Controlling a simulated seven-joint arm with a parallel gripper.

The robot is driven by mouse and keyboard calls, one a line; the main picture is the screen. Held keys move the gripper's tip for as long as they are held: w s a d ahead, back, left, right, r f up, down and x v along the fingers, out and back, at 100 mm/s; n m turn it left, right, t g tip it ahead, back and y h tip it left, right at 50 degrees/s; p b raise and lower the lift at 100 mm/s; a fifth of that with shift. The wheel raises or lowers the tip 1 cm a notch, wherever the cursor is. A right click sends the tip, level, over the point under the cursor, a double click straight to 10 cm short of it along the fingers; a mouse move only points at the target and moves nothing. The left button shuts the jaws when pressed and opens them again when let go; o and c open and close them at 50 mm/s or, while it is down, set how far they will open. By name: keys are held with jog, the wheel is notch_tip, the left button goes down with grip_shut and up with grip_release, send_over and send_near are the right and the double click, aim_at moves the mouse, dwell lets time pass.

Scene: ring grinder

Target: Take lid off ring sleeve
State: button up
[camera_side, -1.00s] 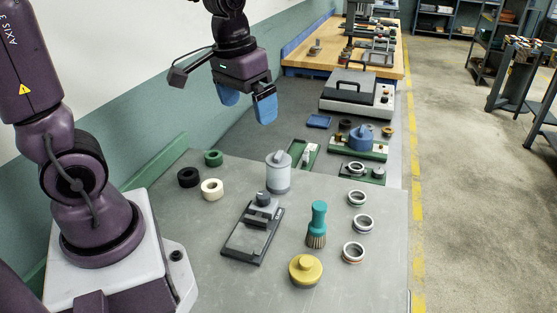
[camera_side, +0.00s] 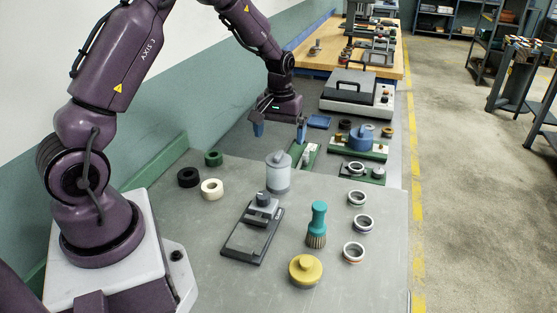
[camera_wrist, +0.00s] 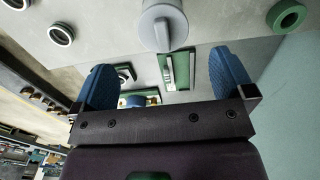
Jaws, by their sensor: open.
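A pale grey cylindrical sleeve (camera_side: 278,181) stands upright on the grey bench. A grey lid (camera_side: 277,158) with a raised grip sits on its top. In the wrist view the lid (camera_wrist: 158,30) shows at the top middle, with its bar-shaped grip pointing down the picture. My gripper (camera_side: 280,134) is open and empty, with two blue fingers apart. In the side view it hangs beyond the sleeve, above the lid's level in the picture. In the wrist view the gap between my fingers (camera_wrist: 163,80) lies below the lid, and neither finger touches it.
A black holder (camera_side: 240,246), a teal brush (camera_side: 318,225) and a yellow knobbed disc (camera_side: 305,269) stand nearer the camera. Several metal rings (camera_side: 363,223) lie at right. Green fixtures (camera_side: 372,155) and a grey machine (camera_side: 383,100) stand beyond. Tape-like rings (camera_side: 212,189) lie at left.

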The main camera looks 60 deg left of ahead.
aim_at(278, 155)
jog(key=shift+s+f, duration=0.2)
jog(key=shift+f, duration=3.35)
jog(key=c, duration=1)
